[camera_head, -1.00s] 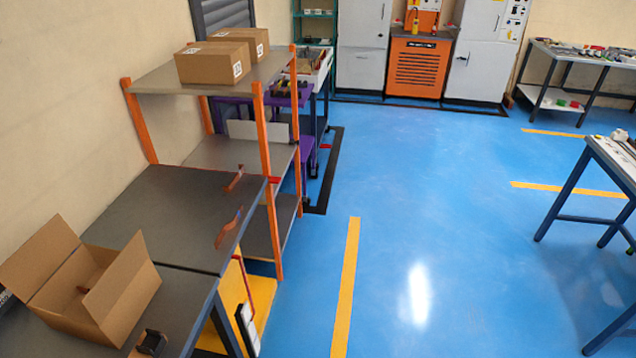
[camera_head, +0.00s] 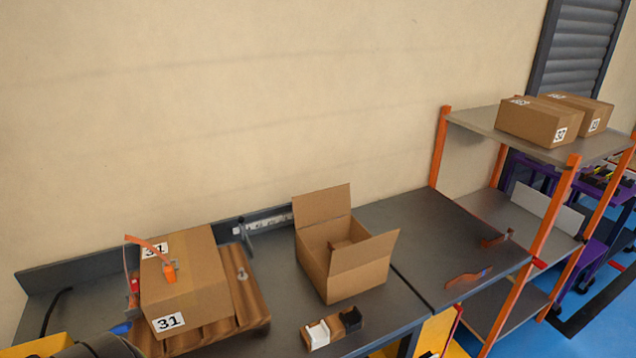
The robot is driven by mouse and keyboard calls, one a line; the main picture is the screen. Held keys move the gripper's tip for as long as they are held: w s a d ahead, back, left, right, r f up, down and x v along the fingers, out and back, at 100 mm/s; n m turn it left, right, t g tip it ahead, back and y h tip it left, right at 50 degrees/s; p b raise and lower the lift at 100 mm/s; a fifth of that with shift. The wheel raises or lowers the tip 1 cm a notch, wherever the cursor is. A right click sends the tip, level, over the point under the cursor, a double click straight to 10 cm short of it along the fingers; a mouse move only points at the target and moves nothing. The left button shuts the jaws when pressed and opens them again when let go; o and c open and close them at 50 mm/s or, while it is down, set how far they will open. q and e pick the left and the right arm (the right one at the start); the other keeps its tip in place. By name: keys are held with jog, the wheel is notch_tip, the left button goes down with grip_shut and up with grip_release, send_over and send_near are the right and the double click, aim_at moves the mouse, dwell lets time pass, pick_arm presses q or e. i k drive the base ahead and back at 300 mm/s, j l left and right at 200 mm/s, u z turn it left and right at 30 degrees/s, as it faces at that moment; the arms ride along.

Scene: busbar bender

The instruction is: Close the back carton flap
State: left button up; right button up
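An open brown carton (camera_head: 358,284) stands on the grey workbench, in the middle of the head view. Its back flap (camera_head: 322,206) stands up and leans slightly back toward the wall. Another flap (camera_head: 366,252) on the near right side sticks up and outward. Something brown shows inside the carton, too small to make out. Neither of my grippers is in view, and nothing touches the carton flaps.
A closed carton (camera_head: 190,275) marked 31 lies on a wooden pallet (camera_head: 248,285) at left, with an orange-handled tool on top. Small black, white and brown items (camera_head: 333,328) lie before the open carton. A shelf (camera_head: 480,118) with boxes stands at right.

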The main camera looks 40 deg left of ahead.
aim_at(325, 204)
jog(key=j+u, duration=0.1)
jog(key=u, duration=0.75)
jog(key=j+u, duration=0.15)
jog(key=u, duration=0.3)
jog(key=i+l, duration=0.05)
